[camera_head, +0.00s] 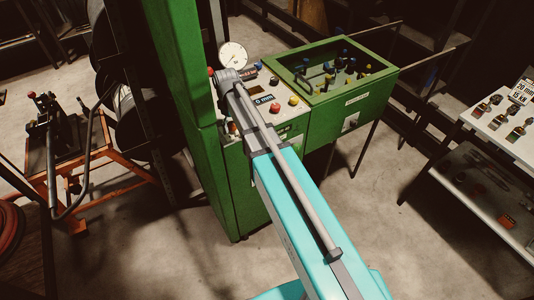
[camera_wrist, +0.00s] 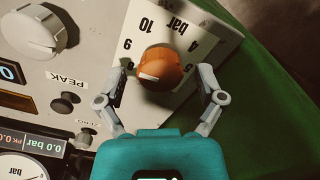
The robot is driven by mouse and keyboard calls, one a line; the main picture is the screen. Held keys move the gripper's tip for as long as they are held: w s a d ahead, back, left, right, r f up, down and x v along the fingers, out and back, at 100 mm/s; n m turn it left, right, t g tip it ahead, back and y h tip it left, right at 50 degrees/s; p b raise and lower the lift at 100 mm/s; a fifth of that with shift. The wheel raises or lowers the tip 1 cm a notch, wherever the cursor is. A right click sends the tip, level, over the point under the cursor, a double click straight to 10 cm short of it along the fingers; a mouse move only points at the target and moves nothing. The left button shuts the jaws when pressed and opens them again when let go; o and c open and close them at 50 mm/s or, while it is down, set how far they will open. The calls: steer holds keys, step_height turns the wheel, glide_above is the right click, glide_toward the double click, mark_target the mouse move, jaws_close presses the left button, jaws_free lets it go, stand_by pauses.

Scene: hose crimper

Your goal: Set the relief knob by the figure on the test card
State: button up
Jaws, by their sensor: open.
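An orange knob (camera_wrist: 166,66) with a short white mark pointing left sits on a white scale plate (camera_wrist: 203,38) in the wrist view. The plate is printed upside down with "bar", 10, 4 and a figure that reads 9 or an inverted 6. My gripper (camera_wrist: 163,84) is open, with one finger on each side of the knob; whether either touches it is unclear. In the head view my arm reaches over the green machine's panel and hides part of it. A printed card (camera_head: 522,91) stands on the right bench; its writing is too small to read surely.
A grey knob (camera_wrist: 35,33), a PEAK button (camera_wrist: 62,104) and a 0.0 bar display (camera_wrist: 30,141) lie left of the orange knob. A dial gauge (camera_head: 233,57) stands behind the panel. A green open box (camera_head: 345,75) with several fittings adjoins the panel's right.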

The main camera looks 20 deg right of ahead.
mark_target(232, 124)
steer(key=m, duration=0.5)
steer(key=shift+m, duration=0.3)
step_height(232, 124, up, 14)
steer(key=p, duration=1.4)
steer(key=s+d+f+m+b, duration=0.1)
steer(key=s+d+f+b, duration=0.3)
steer(key=s, duration=0.5)
steer(key=s+d+f+m+b, duration=0.2)
steer(key=s+d+f+b, duration=0.1)
steer(key=s+f+b, duration=0.5)
steer(key=shift+s+d, duration=0.4)
steer(key=shift+s, duration=0.55)
stand_by(1.0)
